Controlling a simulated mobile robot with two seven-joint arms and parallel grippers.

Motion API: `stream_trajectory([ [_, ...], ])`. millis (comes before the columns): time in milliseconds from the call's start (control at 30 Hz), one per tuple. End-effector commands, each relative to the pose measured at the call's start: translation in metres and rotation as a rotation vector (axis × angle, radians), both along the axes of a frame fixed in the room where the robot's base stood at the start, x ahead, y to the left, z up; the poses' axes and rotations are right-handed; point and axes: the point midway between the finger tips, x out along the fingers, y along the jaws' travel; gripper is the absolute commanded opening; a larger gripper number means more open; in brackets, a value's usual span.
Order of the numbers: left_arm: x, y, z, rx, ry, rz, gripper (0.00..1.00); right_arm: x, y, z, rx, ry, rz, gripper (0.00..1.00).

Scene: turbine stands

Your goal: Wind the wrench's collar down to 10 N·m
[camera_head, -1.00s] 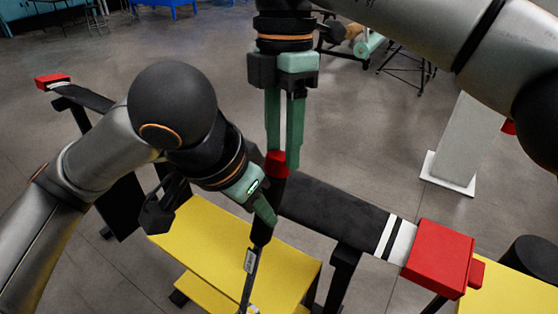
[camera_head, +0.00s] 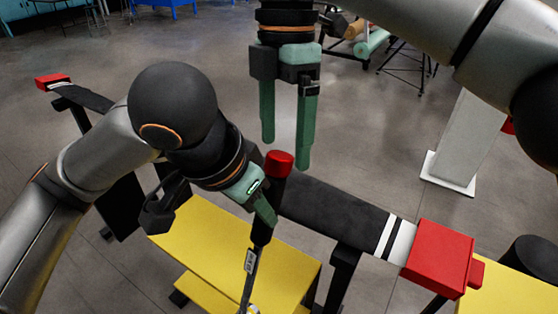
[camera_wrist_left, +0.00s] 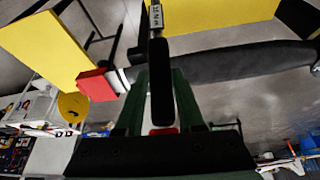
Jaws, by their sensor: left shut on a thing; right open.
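The wrench (camera_head: 262,228) is a dark upright shaft with a red collar (camera_head: 280,164) at its top and a small white label (camera_head: 250,261) lower down. My left gripper (camera_head: 266,208) is shut on the wrench's dark handle below the collar. In the left wrist view my left gripper (camera_wrist_left: 160,88) has its green fingers on both sides of the handle (camera_wrist_left: 160,80), and a bit of red shows between them. The label also shows there (camera_wrist_left: 156,16), too small to read surely. My right gripper (camera_head: 286,153) is open, fingers pointing down, just above the collar and apart from it.
A black beam (camera_head: 335,212) with white stripes and a red end block (camera_head: 440,258) runs behind the wrench. A yellow platform (camera_head: 215,240) lies below. A grey post on a white base (camera_head: 447,172) stands at the right. The space above the collar is free around the right gripper.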

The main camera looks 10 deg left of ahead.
Motion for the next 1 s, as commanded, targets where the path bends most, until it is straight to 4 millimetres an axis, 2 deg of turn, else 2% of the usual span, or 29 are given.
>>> stream_trajectory([
  [533,0.000,0.000,0.001,-0.002,-0.003,0.001,0.00,0.012,-0.006,0.037,0.001,-0.001,-0.001,0.91],
  [1000,0.000,0.000,0.001,-0.002,-0.003,0.001,0.00,0.013,-0.007,0.039,0.001,-0.001,0.000,0.91],
])
